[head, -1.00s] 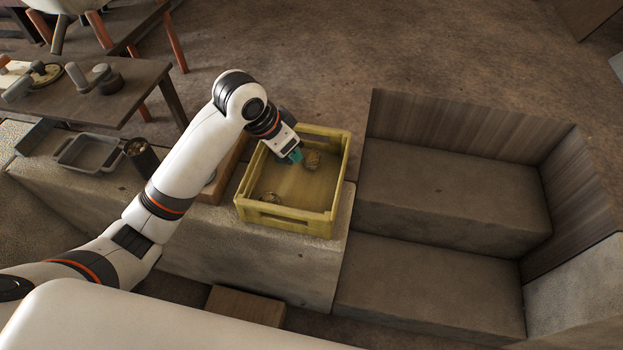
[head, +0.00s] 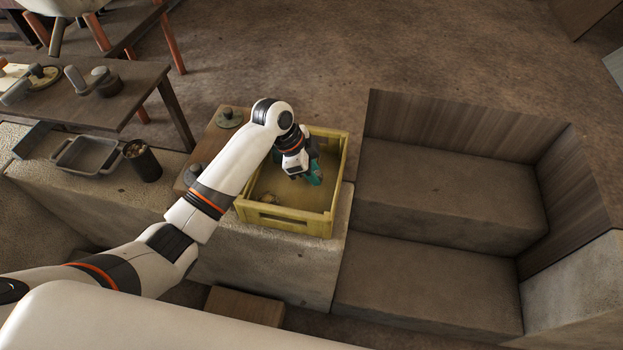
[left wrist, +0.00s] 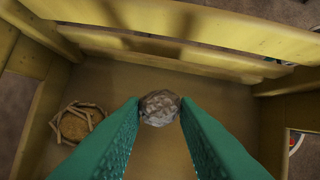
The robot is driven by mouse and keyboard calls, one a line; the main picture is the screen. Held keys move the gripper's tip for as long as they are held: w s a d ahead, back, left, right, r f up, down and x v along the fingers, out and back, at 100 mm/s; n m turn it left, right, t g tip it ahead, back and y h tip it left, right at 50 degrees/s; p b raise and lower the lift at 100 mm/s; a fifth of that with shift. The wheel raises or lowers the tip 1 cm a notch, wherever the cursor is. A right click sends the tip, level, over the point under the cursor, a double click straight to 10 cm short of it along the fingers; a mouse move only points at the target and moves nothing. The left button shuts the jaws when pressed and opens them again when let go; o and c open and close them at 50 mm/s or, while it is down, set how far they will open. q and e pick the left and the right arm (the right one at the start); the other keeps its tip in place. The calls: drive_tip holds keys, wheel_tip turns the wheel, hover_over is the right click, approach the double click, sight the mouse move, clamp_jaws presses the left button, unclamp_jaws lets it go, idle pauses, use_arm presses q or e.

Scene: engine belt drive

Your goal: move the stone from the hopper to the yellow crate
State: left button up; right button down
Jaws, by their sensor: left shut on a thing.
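The yellow crate (head: 285,222) stands on the stone ledge in the middle of the head view. My left gripper (head: 313,177) reaches down inside it, near its right side. In the left wrist view, my gripper's green fingers (left wrist: 158,112) are shut on a rough grey-brown stone (left wrist: 160,106) at their tips. The crate's slatted wall (left wrist: 180,48) is beyond it. In the head view the stone is hidden by the gripper. I cannot tell whether the stone touches the crate floor. I cannot tell for sure which thing is the hopper. My right gripper is out of view.
A round basket-like thing with sticks (left wrist: 74,123) lies in the crate. A wooden board (head: 217,135) with small round-based items is left of the crate. A dark cup (head: 143,161) and grey tray (head: 88,155) stand farther left. Wide steps (head: 440,200) lie to the right.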

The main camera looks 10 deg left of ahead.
sight(319, 189)
use_arm(q)
drive_tip(key=shift+f, duration=1.75)
drive_tip(key=shift+f, duration=0.1)
drive_tip(key=o, duration=0.9)
drive_tip(key=shift+o, duration=0.2)
drive_tip(key=shift+a+r, duration=0.15)
drive_tip(key=shift+r, duration=0.25)
drive_tip(key=v, duration=1.1)
drive_tip(key=shift+r, duration=0.2)
drive_tip(key=shift+s, duration=0.1)
